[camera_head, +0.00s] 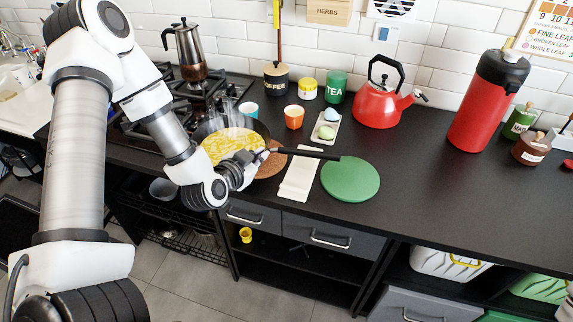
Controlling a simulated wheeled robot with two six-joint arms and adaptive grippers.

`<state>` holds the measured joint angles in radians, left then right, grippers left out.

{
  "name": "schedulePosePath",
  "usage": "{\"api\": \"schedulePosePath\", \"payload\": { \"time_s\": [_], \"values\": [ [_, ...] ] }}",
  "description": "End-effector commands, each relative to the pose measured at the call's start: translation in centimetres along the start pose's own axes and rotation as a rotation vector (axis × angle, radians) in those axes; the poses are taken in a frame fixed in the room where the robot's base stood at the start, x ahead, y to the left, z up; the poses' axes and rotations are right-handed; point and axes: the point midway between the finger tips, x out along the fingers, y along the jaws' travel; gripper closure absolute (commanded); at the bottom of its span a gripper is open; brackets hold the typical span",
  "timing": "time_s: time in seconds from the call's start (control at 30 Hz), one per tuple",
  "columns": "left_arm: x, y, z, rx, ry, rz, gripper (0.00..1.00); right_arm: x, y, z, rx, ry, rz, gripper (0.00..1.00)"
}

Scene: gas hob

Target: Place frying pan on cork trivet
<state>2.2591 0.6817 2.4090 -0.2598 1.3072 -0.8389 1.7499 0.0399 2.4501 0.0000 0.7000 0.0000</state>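The dark frying pan (262,130) holds yellow food that looks like egg, with steam above it. It is between the gas hob and the brown round cork trivet (273,166), covering the trivet's left part in the camera_head view. I cannot tell whether the pan touches the trivet. Its black handle (315,154) points right, over a white board. My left gripper (254,161) is at the pan end of the handle and looks shut on it; its fingertips are small and partly hidden. My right gripper is not in view.
The gas hob (150,132) is at the left. A white board (298,180) and a green round mat (350,180) lie right of the trivet. An orange cup (294,117), a small egg tray and a red kettle (377,102) stand behind. The counter's right part is mostly clear.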

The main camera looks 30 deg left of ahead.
Motion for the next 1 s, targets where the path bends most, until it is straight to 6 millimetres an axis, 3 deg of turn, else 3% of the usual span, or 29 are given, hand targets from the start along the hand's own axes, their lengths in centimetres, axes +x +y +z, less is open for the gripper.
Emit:
{"api": "schedulePosePath", "payload": {
  "time_s": [0.3,0.47,0.67,0.97,1.0],
  "values": [
    [4.3,3.2,-2.5,0.006,0.006,-0.001,1.00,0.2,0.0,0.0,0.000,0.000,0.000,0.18],
    [5.3,4.1,-3.1,0.004,0.005,-0.001,1.00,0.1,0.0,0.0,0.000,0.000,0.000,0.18],
    [6.5,5.1,-0.3,0.000,0.000,-0.002,1.00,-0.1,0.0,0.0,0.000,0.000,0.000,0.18],
    [6.7,5.2,0.1,-0.001,0.003,-0.002,1.00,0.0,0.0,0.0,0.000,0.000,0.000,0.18],
    [6.7,5.3,0.3,-0.001,-0.001,-0.001,0.94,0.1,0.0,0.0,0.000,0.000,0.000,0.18]
  ]
}}
